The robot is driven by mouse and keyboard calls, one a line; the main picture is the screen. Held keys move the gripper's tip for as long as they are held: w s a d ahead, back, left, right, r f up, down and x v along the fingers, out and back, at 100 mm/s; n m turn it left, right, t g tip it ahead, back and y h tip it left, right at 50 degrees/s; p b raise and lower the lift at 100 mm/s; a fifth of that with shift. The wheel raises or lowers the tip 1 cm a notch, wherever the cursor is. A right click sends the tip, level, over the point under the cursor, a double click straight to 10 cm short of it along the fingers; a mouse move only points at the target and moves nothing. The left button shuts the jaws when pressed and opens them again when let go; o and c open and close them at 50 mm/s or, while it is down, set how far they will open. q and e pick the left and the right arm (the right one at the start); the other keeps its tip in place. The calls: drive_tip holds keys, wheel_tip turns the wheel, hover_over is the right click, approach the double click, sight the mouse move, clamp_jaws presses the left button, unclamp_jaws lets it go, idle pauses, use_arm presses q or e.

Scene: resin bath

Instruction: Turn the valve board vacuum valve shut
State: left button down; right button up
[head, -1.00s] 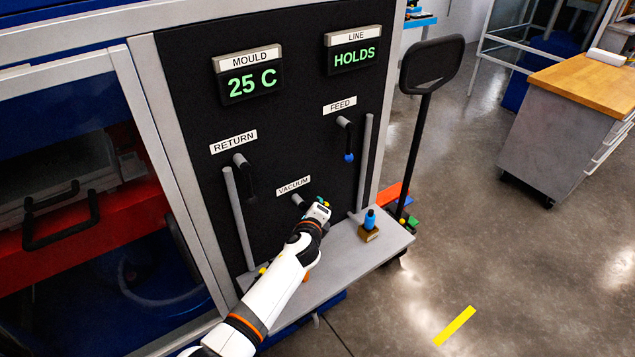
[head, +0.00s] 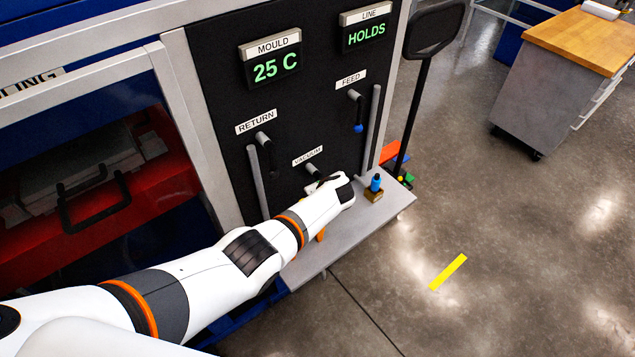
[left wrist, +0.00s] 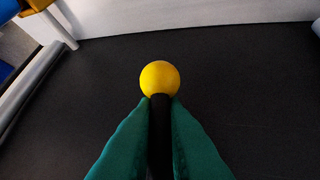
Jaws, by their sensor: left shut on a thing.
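The vacuum valve (head: 313,169) sits low on the black valve board (head: 300,110), under its VACUUM label (head: 307,156). Its pipe stub shows in the head view; my left arm and hand largely hide its lever. In the left wrist view, the green fingers of my left gripper (left wrist: 160,112) are shut on the black valve lever (left wrist: 160,130). The lever's yellow ball end (left wrist: 160,78) sticks out just past the fingertips. The lever's exact angle is hard to tell in the head view. My right gripper is not in view.
The return valve (head: 265,140) and the feed valve (head: 356,105) are on the same board. The displays read MOULD 25 C (head: 272,68) and LINE HOLDS (head: 367,34). A grey shelf (head: 335,240) below carries a blue-topped item (head: 375,185). A black-framed post (head: 420,80) stands right.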

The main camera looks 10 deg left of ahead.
use_arm(q)
drive_tip(key=shift+s+a+f+m+g+y, duration=0.15)
drive_tip(key=shift+s+f+m+g+y, duration=0.15)
drive_tip(key=shift+s+g+y, duration=0.15)
idle(0.4)
drive_tip(key=c, duration=1.5)
unclamp_jaws()
drive_tip(key=shift+r, duration=0.1)
drive_tip(key=shift+r, duration=0.1)
